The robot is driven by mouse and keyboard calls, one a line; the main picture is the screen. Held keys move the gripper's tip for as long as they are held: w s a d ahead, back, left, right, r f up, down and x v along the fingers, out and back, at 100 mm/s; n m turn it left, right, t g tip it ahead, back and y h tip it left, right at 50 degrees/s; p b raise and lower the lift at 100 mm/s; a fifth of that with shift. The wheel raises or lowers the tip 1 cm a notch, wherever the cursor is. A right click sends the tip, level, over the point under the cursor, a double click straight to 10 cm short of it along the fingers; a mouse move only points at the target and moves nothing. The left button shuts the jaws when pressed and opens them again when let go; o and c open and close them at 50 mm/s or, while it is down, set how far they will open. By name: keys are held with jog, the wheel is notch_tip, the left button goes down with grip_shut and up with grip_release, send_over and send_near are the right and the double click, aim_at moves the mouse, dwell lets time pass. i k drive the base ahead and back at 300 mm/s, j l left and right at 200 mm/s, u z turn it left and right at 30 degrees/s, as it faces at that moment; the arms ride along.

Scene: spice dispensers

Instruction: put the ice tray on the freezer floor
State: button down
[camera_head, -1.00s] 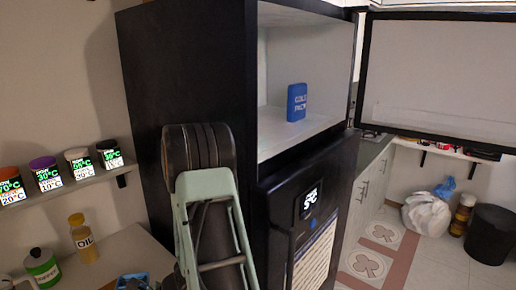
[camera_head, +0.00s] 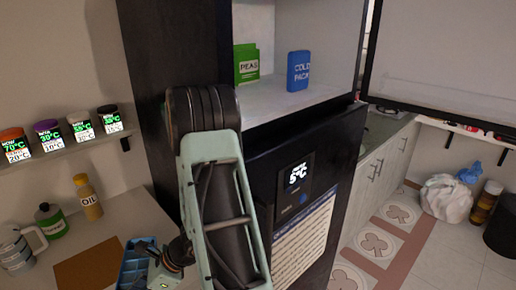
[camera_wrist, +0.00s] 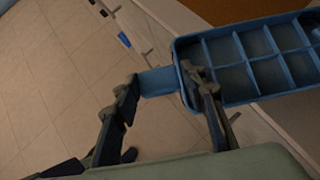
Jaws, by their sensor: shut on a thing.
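The blue ice tray (camera_head: 133,268) is at the lower left in the head view, beside my gripper (camera_head: 170,262). In the wrist view the tray (camera_wrist: 262,75) shows its empty-looking compartments. My gripper's fingers (camera_wrist: 160,84) are on either side of the tray's end tab, shut on it. Whether the tray touches the counter is hard to tell. The freezer compartment stands open, and its pale floor (camera_head: 270,108) holds a green peas box (camera_head: 247,66) and a blue cold pack (camera_head: 299,71), with bare floor in front of them.
The open freezer door (camera_head: 440,65) swings out to the right. A counter (camera_head: 110,235) at left holds an oil bottle (camera_head: 89,197), a green-labelled bottle (camera_head: 50,220), a mug (camera_head: 20,248) and a brown board (camera_head: 88,270).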

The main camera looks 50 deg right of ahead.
aim_at(245, 108)
jog(key=k+l+u, duration=0.45)
jog(key=k+l, duration=0.2)
jog(key=l, duration=0.15)
jog(key=k+l+u, duration=0.45)
jog(key=k+l, duration=0.2)
jog(key=k+l+u, duration=0.15)
jog(key=k+l, duration=0.2)
jog(key=k+l+u, duration=0.15)
jog(key=k, duration=0.25)
jog(key=i+z, duration=0.2)
jog(key=z, duration=0.15)
